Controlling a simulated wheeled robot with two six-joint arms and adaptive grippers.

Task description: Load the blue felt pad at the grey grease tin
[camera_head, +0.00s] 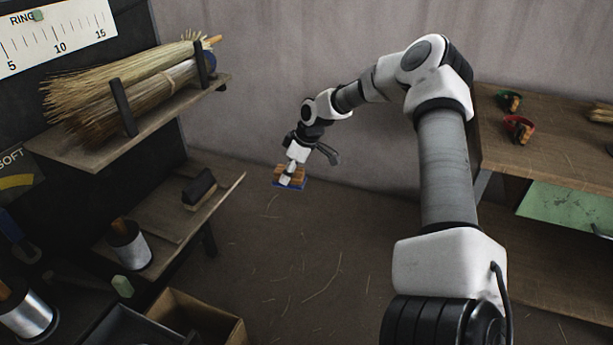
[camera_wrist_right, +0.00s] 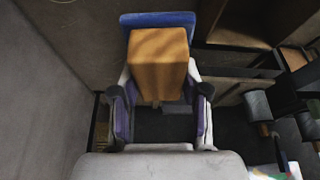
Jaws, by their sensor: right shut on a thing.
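The blue felt pad (camera_head: 290,184) is backed by a wooden block (camera_head: 285,170) and hangs in the air over the floor in the head view. My right gripper (camera_head: 291,172) is shut on this block. In the right wrist view the fingers of my right gripper (camera_wrist_right: 160,98) sit on both sides of the wooden block (camera_wrist_right: 158,62). The blue pad (camera_wrist_right: 157,18) shows beyond the block's far end. I cannot make out a grey grease tin for certain in either view. My left gripper is not in view.
At left, an upper shelf (camera_head: 50,150) holds broom straw bundles (camera_head: 130,88). A lower shelf (camera_head: 225,186) holds a dark block (camera_head: 199,188) and a silver spool (camera_head: 128,247). An open cardboard box (camera_head: 207,320) stands below. A wooden shelf unit (camera_head: 560,160) stands at right.

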